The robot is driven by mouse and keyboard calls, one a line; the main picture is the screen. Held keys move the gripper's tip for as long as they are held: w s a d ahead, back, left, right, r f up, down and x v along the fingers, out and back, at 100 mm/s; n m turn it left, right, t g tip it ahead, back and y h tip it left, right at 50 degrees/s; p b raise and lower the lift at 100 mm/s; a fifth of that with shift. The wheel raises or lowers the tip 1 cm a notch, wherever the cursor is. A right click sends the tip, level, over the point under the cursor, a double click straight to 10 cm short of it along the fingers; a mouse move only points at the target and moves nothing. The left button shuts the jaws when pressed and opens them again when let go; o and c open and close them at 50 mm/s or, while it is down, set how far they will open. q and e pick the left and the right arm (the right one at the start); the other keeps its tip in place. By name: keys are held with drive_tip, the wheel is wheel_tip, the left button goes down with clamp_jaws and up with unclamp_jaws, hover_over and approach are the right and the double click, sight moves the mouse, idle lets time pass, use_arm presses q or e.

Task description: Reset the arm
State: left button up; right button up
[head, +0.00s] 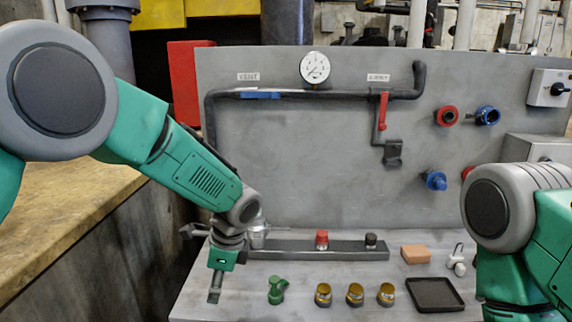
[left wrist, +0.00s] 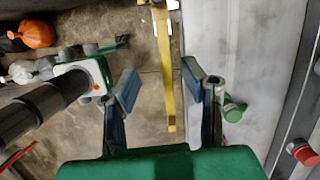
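My left arm comes in from the left in the head view, and its gripper (head: 215,291) hangs pointing down at the left end of the grey bench (head: 230,308). In the left wrist view the two fingers of this gripper (left wrist: 163,80) stand apart with nothing between them. Beyond them are the floor and a yellow bar, and the bench edge is to the right. My right arm shows at the right of the head view, but its gripper is out of the picture.
A green fitting (head: 277,290), several brass fittings (head: 355,294) and a black tray (head: 435,294) lie on the bench. Behind stands a grey panel (head: 290,170) with a gauge (head: 314,67), a red-handled valve (head: 382,112) and a blue handle (head: 260,95).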

use_arm(q)
drive_tip(key=s+a+f+n+h+b, duration=0.2)
drive_tip(key=s+f+n+b, duration=0.15)
drive_tip(key=s+f, duration=0.7)
drive_tip(key=s+a+f+n+h+b, duration=0.1)
drive_tip(key=s+a+f+n+b, duration=0.2)
drive_tip(key=s+f, duration=0.75)
drive_tip(key=s+a+f+n+b, duration=0.2)
drive_tip(key=s+a+f+n, duration=0.2)
drive_tip(key=s, duration=0.3)
drive_tip(key=s+a+f+n+b, duration=0.1)
drive_tip(key=s+a+f+n, duration=0.3)
drive_tip(key=s+f+n, duration=0.1)
drive_tip(key=shift+s+a+f+n+t+b, duration=0.35)
drive_tip(key=shift+s+n, duration=0.3)
drive_tip(key=shift+s, duration=0.6)
drive_tip(key=shift+d+r, duration=0.1)
